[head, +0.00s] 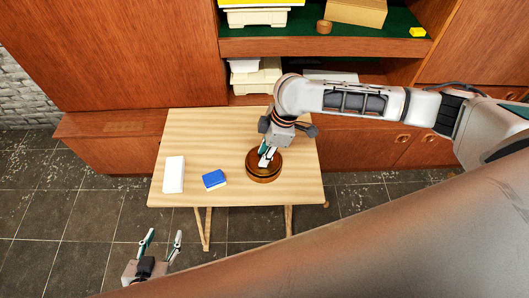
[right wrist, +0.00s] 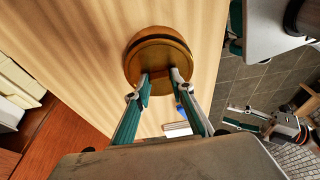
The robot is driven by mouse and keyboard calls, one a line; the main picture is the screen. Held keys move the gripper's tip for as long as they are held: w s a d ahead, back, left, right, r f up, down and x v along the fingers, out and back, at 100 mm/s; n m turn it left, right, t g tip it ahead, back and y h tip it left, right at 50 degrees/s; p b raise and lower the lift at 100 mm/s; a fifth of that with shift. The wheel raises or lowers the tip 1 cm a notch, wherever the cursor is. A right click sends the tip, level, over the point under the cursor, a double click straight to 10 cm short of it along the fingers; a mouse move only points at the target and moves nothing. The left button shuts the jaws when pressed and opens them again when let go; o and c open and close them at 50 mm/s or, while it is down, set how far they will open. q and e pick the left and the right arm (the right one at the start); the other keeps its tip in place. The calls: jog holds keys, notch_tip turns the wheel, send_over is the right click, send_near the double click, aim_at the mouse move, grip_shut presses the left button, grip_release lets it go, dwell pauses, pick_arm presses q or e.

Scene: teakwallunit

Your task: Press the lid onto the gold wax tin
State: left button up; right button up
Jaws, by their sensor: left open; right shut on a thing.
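The gold wax tin (head: 264,174) is a round, brown-gold tin on the right part of the wooden table. Its round lid (right wrist: 158,56) lies over it, and a dark band shows between lid and tin at the far edge in the right wrist view. I cannot tell whether the lid is fully seated. My right gripper (head: 267,157) points down at the tin from above, with its fingers (right wrist: 161,78) shut on the lid near its lower edge. My left gripper (head: 163,239) is open and empty, in front of the table and away from the tin.
A blue sponge-like block (head: 214,179) and a white block (head: 174,174) lie left of the tin on the table (head: 210,130). A wooden wall unit (head: 110,45) with shelves stands behind. The table's back left is clear.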

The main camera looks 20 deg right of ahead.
jog(key=shift+p, duration=0.65)
jog(key=shift+f, duration=0.15)
dwell(1.4)
jog(key=o, duration=0.9)
jog(key=shift+c, duration=0.2)
jog(key=o, duration=0.5)
jog(key=shift+r, duration=3.5)
